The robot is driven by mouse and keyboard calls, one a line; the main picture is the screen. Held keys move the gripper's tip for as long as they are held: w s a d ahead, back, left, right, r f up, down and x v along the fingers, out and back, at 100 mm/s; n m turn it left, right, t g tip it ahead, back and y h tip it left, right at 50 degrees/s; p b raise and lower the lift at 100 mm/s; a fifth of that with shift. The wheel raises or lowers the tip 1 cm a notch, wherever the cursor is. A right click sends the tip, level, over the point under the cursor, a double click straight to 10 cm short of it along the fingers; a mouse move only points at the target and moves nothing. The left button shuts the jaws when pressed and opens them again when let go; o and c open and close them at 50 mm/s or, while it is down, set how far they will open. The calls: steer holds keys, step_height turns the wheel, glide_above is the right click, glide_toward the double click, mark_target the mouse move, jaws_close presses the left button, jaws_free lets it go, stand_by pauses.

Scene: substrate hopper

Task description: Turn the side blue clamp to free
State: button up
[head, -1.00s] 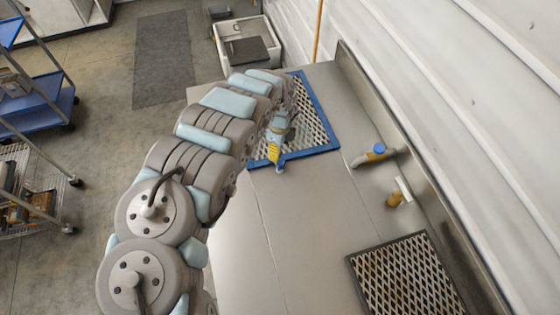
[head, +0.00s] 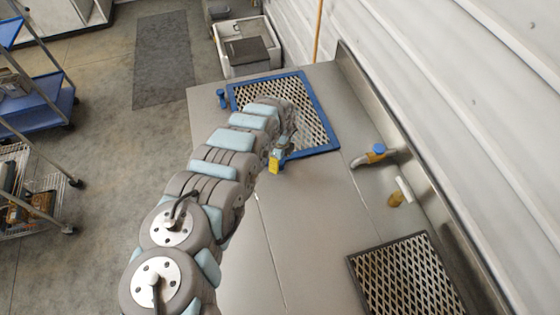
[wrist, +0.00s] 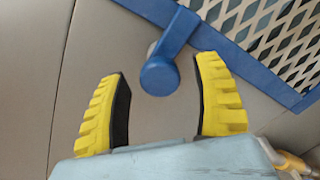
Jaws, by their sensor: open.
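The side blue clamp (wrist: 163,70) shows in the wrist view as a round knob with a short arm reaching up toward the blue frame. My gripper (wrist: 160,90) is open, with its yellow ribbed fingers to the left and right of the clamp's round end. No contact with the clamp is visible. In the head view my gripper (head: 275,163) is at the near edge of the blue-framed mesh panel (head: 322,118). The clamp is mostly hidden there by the gripper and arm.
Another blue clamp (head: 221,98) stands at the panel's left corner. A valve with a blue knob (head: 377,150) and a yellow fitting with a white handle (head: 400,193) are to the right. A dark-framed mesh panel (head: 350,262) lies at the near right. Bare metal surface lies between them.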

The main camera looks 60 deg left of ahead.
steer(key=shift+f, duration=0.2)
jaws_close()
